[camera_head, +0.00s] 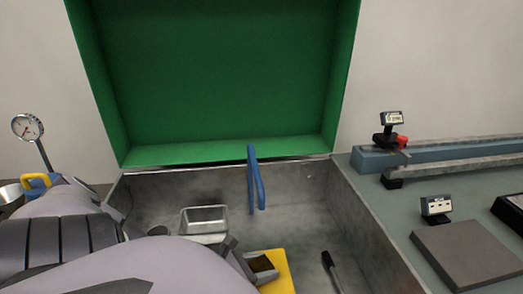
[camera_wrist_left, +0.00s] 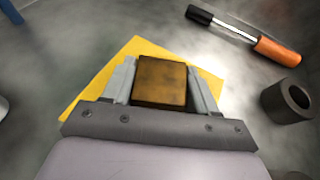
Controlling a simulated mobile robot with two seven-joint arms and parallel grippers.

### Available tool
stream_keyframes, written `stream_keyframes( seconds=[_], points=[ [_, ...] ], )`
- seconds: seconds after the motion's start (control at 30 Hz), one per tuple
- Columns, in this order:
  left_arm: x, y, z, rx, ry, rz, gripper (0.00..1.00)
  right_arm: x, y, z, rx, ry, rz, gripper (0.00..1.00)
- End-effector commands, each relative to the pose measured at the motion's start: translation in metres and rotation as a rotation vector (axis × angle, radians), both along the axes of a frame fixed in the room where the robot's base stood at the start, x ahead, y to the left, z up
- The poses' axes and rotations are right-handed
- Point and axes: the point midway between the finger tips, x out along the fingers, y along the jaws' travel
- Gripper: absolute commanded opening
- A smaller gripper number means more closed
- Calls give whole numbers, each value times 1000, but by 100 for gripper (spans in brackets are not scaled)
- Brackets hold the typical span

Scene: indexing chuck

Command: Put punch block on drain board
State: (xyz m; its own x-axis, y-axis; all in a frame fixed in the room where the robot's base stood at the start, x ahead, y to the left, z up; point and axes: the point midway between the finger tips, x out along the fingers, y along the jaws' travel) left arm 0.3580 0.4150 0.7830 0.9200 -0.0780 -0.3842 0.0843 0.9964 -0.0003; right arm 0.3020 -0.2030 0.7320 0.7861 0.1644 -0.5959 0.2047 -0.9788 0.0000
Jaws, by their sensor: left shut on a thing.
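The punch block (camera_wrist_left: 160,82), a brown, worn-looking square block, sits between the two fingers of my left gripper (camera_wrist_left: 160,85), which is shut on it. In the head view the block (camera_head: 263,270) shows partly beside my left gripper (camera_head: 248,266). A flat yellow board (camera_head: 280,278), which looks like the drain board, lies under the block on the floor of the grey metal basin. It also shows in the left wrist view (camera_wrist_left: 138,50), turned at an angle. I cannot tell whether the block touches it. My right gripper is not in view.
An orange-handled tool (camera_wrist_left: 275,48) and a dark hollow cylinder (camera_wrist_left: 288,101) lie near the board. A metal tray (camera_head: 204,221) and a blue handle-like piece (camera_head: 254,180) are farther back. The basin's right wall (camera_head: 365,225) borders a bench with gauges.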

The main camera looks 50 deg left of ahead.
Motion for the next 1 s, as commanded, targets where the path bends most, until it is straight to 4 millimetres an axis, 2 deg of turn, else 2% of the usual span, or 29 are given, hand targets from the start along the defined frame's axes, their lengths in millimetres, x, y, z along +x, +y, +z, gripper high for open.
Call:
stream_keyframes(
  seconds=[0.03, 0.1, 0.47, 0.53, 0.67, 1.0],
  points=[
    [0, 0, -2, 0, 1, 0, 64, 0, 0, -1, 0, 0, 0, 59],
    [0, 0, -1, 0, 1, 0, 83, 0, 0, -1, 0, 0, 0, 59],
    [0, 0, 3, 0, 1, 0, 83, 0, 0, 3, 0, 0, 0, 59],
    [-5, 1, 3, 2, 3, -1, 83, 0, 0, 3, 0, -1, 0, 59],
    [-21, 2, 9, 4, 6, -2, 83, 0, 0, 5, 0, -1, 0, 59],
    [-78, 7, 35, 2, 6, -4, 83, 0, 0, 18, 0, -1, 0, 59]
  ],
)
